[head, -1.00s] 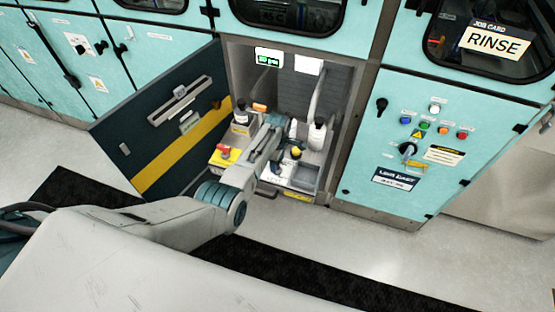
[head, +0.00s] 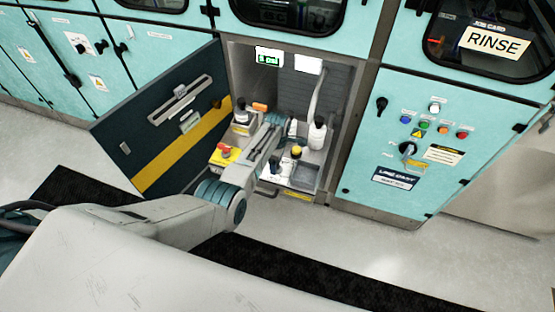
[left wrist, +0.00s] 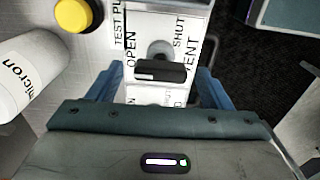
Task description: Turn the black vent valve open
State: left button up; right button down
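The black vent valve (left wrist: 160,71) is in the left wrist view, on a white plate (left wrist: 136,20) with OPEN at its left and SHUT at its upper right. Its handle lies left to right in that picture. My left gripper (left wrist: 157,76) is open, with one blue finger on each side of the handle and a gap to each. In the head view my left arm reaches into the open cabinet bay, and its own links hide much of the gripper and the valve. My right gripper is in neither view.
A yellow button (left wrist: 73,14) and a white bottle (left wrist: 28,75) are left of the plate. In the head view, a red button on a yellow box (head: 224,153), a white bottle (head: 317,134) and a grey tray (head: 304,176) crowd the bay. The dark door (head: 165,120) stands open at left.

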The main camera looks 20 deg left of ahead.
pick_arm(q)
jog(key=shift+r, duration=0.3)
notch_tip(320, 180, up, 10)
jog(key=b, duration=0.1)
dwell(0.4)
jog(key=shift+r, duration=0.1)
